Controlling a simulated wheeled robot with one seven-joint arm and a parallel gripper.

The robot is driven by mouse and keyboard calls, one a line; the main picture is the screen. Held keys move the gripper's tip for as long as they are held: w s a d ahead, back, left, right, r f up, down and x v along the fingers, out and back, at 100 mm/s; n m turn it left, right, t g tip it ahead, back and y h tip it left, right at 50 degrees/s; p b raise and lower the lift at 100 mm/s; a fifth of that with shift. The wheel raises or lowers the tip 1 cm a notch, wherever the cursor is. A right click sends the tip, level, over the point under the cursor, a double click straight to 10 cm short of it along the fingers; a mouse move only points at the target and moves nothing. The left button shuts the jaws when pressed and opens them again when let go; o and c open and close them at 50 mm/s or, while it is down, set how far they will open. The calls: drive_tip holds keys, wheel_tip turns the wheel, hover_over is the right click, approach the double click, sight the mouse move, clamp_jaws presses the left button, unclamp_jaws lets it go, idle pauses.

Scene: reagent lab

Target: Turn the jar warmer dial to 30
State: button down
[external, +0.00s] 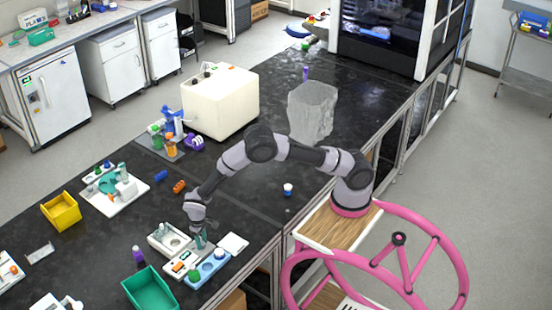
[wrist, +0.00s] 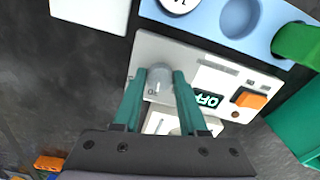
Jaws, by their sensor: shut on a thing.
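The jar warmer (external: 184,258) is a small white device on the black bench, with a dark display reading OFF (wrist: 208,100) and an orange switch (wrist: 249,98) in the wrist view. Its grey round dial (wrist: 159,82) sits between the two teal fingers of my gripper (wrist: 159,78). The fingers are closed around the dial from both sides. A number, perhaps 30, shows beside the dial near the left finger. In the external view my gripper (external: 200,240) points down over the device, and the dial is hidden there.
A blue tray (external: 209,267) with round wells and a green-capped item (external: 193,274) stands beside the warmer. A green bin (external: 150,290) is close by. A white square pad (external: 233,243) lies to the right. A white well device (external: 168,238) adjoins behind. An orange item (wrist: 48,162) lies lower left.

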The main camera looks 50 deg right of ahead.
drive_tip(key=shift+m, duration=0.6)
drive_tip(key=shift+c, duration=2.2)
unclamp_jaws()
wheel_tip(320, 180, up, 11)
